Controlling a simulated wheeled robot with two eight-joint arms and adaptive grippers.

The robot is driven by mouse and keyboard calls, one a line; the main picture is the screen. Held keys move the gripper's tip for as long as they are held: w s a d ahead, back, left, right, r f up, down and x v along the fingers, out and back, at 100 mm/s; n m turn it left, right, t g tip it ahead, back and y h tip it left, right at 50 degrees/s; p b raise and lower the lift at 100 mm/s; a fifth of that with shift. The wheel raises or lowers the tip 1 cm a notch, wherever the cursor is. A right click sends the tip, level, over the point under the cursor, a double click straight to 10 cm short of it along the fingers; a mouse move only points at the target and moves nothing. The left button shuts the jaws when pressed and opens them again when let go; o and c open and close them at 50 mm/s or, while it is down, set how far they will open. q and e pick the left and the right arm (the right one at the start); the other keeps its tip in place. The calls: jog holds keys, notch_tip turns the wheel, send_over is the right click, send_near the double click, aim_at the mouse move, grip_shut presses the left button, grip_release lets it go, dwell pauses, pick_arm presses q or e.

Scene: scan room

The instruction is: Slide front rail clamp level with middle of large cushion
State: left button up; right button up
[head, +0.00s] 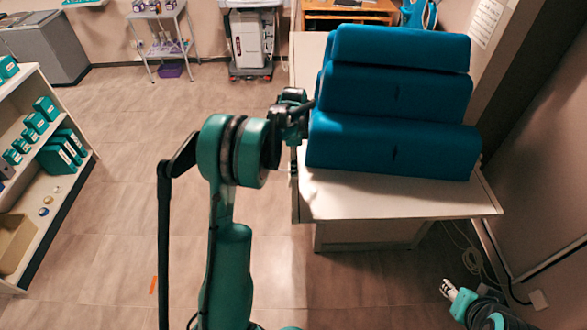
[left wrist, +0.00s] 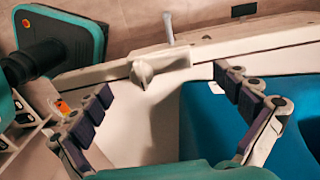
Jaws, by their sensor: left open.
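Three blue cushions are stacked in steps on the white table (head: 350,205); the lowest, nearest one (head: 390,150) looks widest, and I take it as the large cushion. A blue cushion side (left wrist: 205,125) shows at right in the left wrist view. A pale grey clamp with a knob (left wrist: 158,68) sits at the table's side edge there. My left gripper (head: 294,112) is at the table's left edge beside the cushions. In the wrist view its open fingers (left wrist: 162,82) are spread either side of the clamp, with no clear contact. My right gripper (head: 449,290) is low at right, small.
A shelf (head: 45,215) with teal boxes stands at left. A trolley (head: 165,30) and a white machine (head: 252,45) are at the back. The wall (head: 545,170) is close on the table's right. The floor (head: 110,190) left of the table is clear.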

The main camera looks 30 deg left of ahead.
pick_arm(q)
jog(key=shift+f+b, duration=0.4)
jog(key=shift+f, duration=1.45)
pick_arm(e)
jog(key=shift+f, duration=0.55)
pick_arm(q)
jog(key=shift+c, duration=0.3)
